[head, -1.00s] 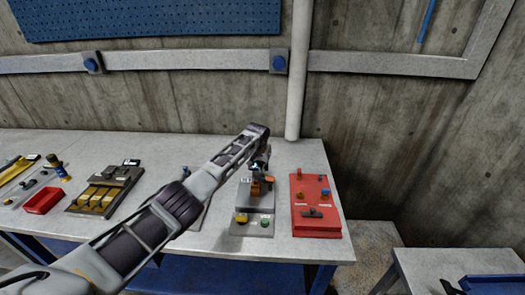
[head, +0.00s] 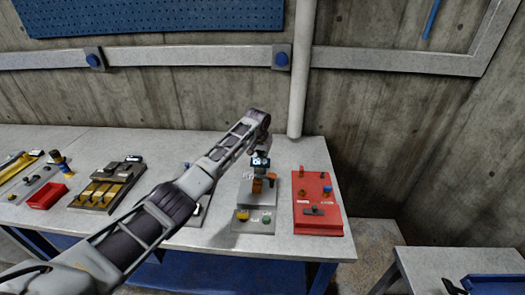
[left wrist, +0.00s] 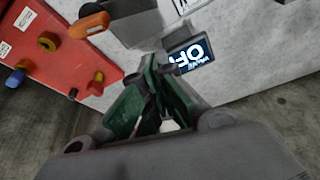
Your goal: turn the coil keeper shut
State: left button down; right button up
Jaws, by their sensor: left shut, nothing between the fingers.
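A grey device (head: 257,196) stands on the bench, with an orange handle (head: 257,187) at its top; I take this handle to be the coil keeper, but cannot be sure. In the left wrist view the orange handle (left wrist: 89,25) is at the upper left, apart from the fingers. My left gripper (left wrist: 156,62) is shut and empty, its green fingers together. In the head view the gripper hangs above the device, mostly hidden by my wrist. My right gripper is out of view.
A red panel (head: 317,215) with several knobs stands close on the right. The device's base carries a yellow button (head: 242,214) and a green one (head: 266,218). Left are a tray of yellow bars (head: 104,191) and a red bin (head: 47,196). A pipe (head: 301,70) rises behind.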

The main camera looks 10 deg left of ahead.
pick_arm(q)
jog(key=shift+v, duration=2.25)
